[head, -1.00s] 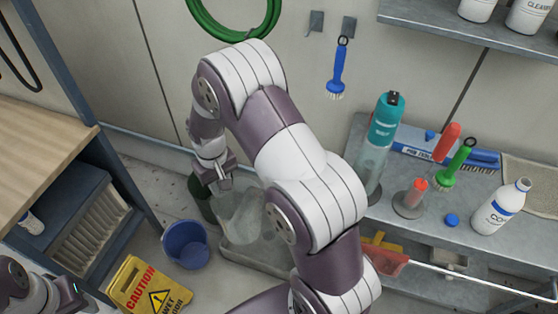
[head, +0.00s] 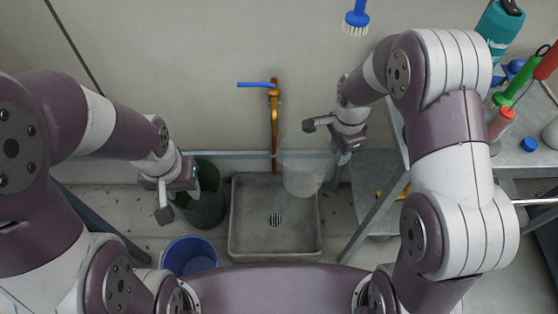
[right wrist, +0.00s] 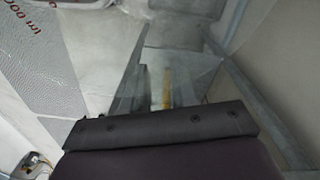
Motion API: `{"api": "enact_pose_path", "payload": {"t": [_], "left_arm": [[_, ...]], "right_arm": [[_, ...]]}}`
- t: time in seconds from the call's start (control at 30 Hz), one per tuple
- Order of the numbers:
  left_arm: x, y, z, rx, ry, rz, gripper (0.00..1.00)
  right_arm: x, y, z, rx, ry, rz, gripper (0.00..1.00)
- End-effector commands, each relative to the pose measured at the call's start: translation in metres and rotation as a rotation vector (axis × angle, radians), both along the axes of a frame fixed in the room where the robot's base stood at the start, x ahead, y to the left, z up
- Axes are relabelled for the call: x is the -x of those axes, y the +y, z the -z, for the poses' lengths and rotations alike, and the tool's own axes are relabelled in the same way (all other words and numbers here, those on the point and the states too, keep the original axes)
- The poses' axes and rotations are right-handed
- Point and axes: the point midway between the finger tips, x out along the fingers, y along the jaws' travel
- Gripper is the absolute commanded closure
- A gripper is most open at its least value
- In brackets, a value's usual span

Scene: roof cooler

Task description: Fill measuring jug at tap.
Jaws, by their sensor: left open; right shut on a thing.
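The measuring jug (head: 303,172) is clear and faint, above the right part of the floor sink (head: 238,240). My right gripper (head: 318,132) is shut on it near its top. In the right wrist view the jug's see-through wall (right wrist: 85,70) with red markings fills the left side. The tap (head: 274,115) is a brass pipe on the wall with a blue lever (head: 256,84), left of the jug; they look apart. My left gripper (head: 170,200) is open and empty, left of the sink and tap. Whether the jug holds water I cannot tell.
A dark green bin (head: 205,205) stands left of the sink, partly behind my left gripper. A blue bucket (head: 188,255) stands at its lower left. A grey shelf bench (head: 525,160) with bottles and brushes is at the right. The sink floor has a drain and is clear.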

Motion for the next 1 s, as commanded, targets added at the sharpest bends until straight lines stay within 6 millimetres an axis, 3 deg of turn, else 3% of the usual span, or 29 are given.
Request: {"api": "enact_pose_path", "payload": {"t": [0.03,0.2,0.3,0.5,0.8,1.0], "left_arm": [[0.001,-0.001,0.054,0.0,0.0,0.0,0.57],[0.002,-0.002,0.122,0.0,0.0,0.0,0.57],[0.002,-0.002,0.144,0.0,0.0,0.001,0.57],[0.002,-0.002,0.153,0.0,-0.001,0.0,0.57],[0.001,-0.002,0.15,0.0,-0.001,0.0,0.57],[0.002,-0.002,0.15,0.0,-0.001,0.0,0.57]], "right_arm": [[0.003,0.003,0.052,0.001,-0.003,0.154,1.0],[0.009,0.012,0.114,0.006,-0.01,0.713,1.0],[0.012,0.015,0.135,0.007,-0.013,0.942,1.0],[0.015,0.018,0.152,0.012,-0.012,1.131,1.0],[0.015,0.017,0.194,0.011,-0.013,1.134,1.0],[0.015,0.017,0.201,0.01,-0.014,1.133,1.0]]}}
